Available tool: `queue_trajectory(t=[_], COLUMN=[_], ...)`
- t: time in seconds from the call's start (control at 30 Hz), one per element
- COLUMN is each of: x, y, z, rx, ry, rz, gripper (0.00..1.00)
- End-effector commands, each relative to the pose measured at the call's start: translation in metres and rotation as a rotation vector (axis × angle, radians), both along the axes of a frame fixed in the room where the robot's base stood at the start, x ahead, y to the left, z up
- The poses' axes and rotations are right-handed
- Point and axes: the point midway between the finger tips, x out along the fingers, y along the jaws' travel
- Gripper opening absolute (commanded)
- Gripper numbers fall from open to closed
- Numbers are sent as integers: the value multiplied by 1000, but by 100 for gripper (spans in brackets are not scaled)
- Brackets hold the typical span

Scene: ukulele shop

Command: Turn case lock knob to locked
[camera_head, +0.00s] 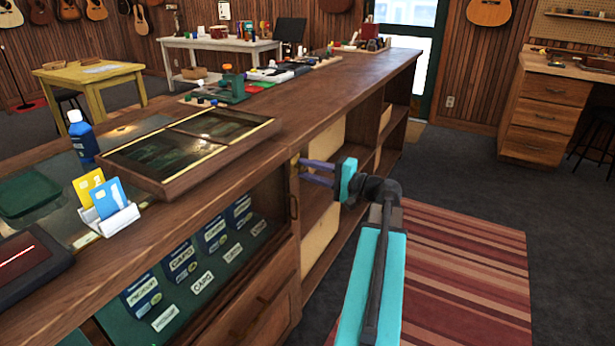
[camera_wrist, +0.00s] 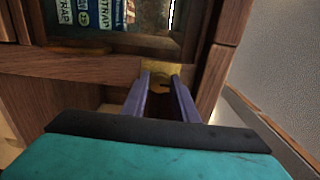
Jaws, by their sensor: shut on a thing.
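The brass lock knob (camera_wrist: 160,87) sits on a brass plate (camera_wrist: 161,68) on the wooden front of the display case, in the upper middle of the wrist view. My gripper (camera_wrist: 161,80) has its two purple fingers on either side of the knob, closed on it. In the head view my gripper (camera_head: 303,171) reaches left to the counter front, at the upright beside the glazed case section (camera_head: 235,232). The knob is mostly hidden by the fingers, and its turn angle is hard to tell.
The long wooden counter (camera_head: 335,80) carries a framed glass display (camera_head: 190,148), a blue bottle (camera_head: 82,135) and a card holder (camera_head: 108,220). Open shelves (camera_head: 392,122) lie beyond my gripper. The striped rug (camera_head: 465,265) and floor to the right are clear.

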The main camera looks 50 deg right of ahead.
Motion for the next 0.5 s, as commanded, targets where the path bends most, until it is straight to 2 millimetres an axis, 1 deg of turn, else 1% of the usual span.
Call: queue_trajectory(t=[0.03, 0.5], x=[0, 0], y=[1, 1], z=[-3, -1], rx=[-12, -35], ry=[0, -6], rz=[3, 3], gripper=[4, 4])
